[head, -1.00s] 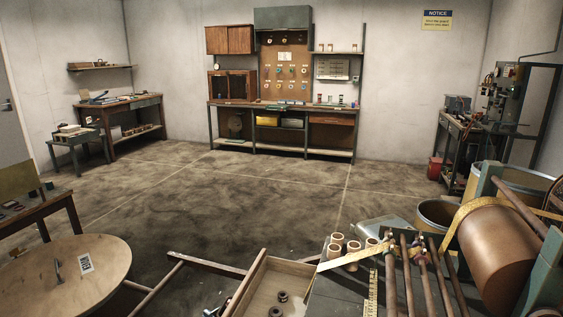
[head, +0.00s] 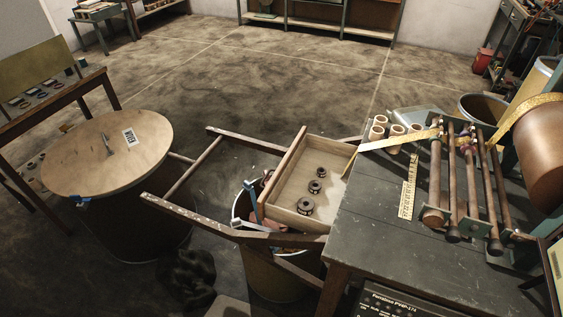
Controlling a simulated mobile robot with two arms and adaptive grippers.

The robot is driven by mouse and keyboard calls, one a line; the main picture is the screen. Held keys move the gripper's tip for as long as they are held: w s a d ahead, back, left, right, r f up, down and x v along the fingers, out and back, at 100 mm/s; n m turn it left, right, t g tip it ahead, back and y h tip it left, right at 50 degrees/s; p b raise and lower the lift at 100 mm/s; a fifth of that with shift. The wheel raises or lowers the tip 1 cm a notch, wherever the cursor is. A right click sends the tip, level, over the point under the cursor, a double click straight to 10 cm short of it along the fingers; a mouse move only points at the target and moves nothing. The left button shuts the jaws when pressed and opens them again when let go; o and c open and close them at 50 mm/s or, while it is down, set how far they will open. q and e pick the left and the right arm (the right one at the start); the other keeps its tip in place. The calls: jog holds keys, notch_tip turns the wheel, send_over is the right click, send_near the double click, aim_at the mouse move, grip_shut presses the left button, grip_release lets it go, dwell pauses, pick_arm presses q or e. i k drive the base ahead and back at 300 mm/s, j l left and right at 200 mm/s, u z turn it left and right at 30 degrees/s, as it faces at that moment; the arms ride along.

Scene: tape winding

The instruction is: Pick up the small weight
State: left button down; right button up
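Three dark, round weights with holes lie in a row in an open wooden drawer (head: 336,150) in the head view. The far weight (head: 321,172) and the middle weight (head: 315,186) look smaller than the near weight (head: 306,206). The middle one looks the smallest, though the far one is close in size. All three rest flat on the drawer floor, apart from each other. Neither of my grippers is in view, and nothing touches the weights.
A dark workbench (head: 375,235) with rollers (head: 467,190), a yellow ruler (head: 408,200) and several tan cores (head: 377,132) stands right of the drawer. A wooden frame (head: 195,215) and a bin (head: 272,275) are left and below.

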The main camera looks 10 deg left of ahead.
aim_at(321, 171)
jog(key=i+j+z, duration=0.2)
jog(key=j+z, duration=0.25)
jog(key=j, duration=0.65)
jog(key=j+z, duration=0.5)
jog(key=j, duration=0.6)
